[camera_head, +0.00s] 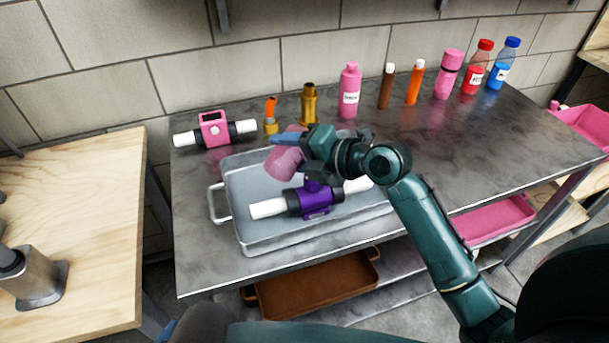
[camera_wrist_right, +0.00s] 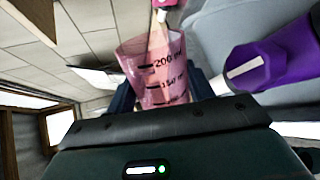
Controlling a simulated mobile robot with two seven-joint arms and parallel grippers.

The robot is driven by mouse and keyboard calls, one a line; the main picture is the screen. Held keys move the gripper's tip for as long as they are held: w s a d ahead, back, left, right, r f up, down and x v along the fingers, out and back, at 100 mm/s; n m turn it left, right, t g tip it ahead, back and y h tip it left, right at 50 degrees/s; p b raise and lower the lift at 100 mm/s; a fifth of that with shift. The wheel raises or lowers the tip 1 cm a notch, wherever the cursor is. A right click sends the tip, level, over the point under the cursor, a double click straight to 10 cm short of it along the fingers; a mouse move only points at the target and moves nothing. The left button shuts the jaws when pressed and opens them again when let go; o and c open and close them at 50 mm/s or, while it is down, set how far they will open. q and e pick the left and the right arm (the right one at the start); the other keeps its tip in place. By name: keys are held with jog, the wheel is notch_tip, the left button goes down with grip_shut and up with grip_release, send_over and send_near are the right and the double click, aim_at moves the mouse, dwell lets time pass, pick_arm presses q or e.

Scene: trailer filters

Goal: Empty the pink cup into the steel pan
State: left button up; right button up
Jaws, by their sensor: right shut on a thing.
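The pink cup (camera_head: 284,163) is see-through and tilted on its side above the left part of the steel pan (camera_head: 240,184). My right gripper (camera_head: 296,146) is shut on the cup, with a blue finger showing at its upper side. In the right wrist view the cup (camera_wrist_right: 158,78) sits between the blue fingers and bears dark volume marks. I cannot tell whether anything is left in the cup. A purple filter housing (camera_head: 312,199) with white pipe ends lies over the pan, just below the cup. My left gripper is not in view.
A pink filter housing (camera_head: 214,129) with white pipe ends lies behind the pan. Several bottles, including a pink one (camera_head: 349,91), line the back of the metal table (camera_head: 480,150). A brown tray (camera_head: 318,285) sits below. A wooden table (camera_head: 85,200) stands at the left.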

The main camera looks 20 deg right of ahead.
pick_arm(q)
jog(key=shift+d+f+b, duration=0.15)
jog(key=shift+b, duration=0.3)
pick_arm(e)
jog(key=shift+w+d+f+m+g, duration=0.2)
jog(key=shift+f+m+g, duration=0.15)
jog(key=shift+m, duration=0.25)
dwell(0.4)
jog(key=shift+r+m+y, duration=0.15)
jog(key=shift+m+y, duration=0.15)
jog(key=shift+y, duration=0.1)
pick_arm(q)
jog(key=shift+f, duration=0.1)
pick_arm(e)
jog(key=shift+w+d+r+m+g, duration=0.15)
jog(key=shift+w+r+m+g, duration=0.1)
jog(key=shift+m, duration=0.15)
dwell(0.7)
jog(key=shift+d+y, duration=0.1)
jog(key=shift+y, duration=0.2)
pick_arm(q)
jog(key=shift+b, duration=0.3)
pick_arm(e)
jog(key=shift+w+d+r+m, duration=0.1)
jog(key=shift+w+r+m, duration=0.1)
jog(key=shift+m, duration=0.3)
